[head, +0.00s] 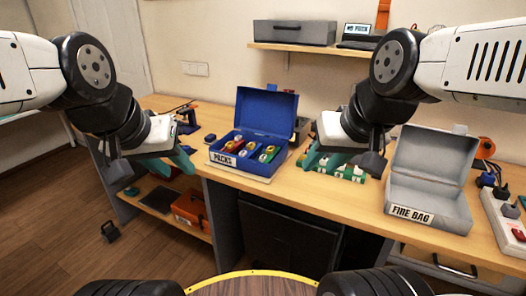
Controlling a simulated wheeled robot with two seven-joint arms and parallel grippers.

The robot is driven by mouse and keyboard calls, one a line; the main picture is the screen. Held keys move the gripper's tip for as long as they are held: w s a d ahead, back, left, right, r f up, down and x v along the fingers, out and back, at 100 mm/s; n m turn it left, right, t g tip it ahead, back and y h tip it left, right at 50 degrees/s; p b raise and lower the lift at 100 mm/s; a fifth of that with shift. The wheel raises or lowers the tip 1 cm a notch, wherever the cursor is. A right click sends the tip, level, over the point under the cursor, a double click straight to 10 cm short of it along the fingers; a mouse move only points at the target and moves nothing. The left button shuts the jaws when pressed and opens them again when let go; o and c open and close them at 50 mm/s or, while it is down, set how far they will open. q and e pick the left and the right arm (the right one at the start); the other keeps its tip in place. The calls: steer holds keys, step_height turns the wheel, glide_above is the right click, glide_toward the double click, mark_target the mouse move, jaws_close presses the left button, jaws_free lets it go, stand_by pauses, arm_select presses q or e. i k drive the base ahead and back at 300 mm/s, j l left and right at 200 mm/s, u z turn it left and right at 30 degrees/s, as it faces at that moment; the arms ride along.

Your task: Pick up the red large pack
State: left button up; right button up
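The blue box labelled PACKS (232,166) stands open on the bench with its lid raised. Several small coloured packs lie in its compartments. My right gripper (340,164) hangs right of the box, fingers also spread, in front of a green-and-white item on the bench. Neither gripper touches the box.
A white power strip (505,222) lies at the right edge. A shelf (300,47) above holds a grey case and a laptop. An orange toolbox (192,210) sits below the bench.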

mark_target(232, 147)
steer(key=i+u, duration=0.25)
steer(key=i, duration=0.2)
steer(key=i+u, duration=0.25)
steer(key=i, duration=0.25)
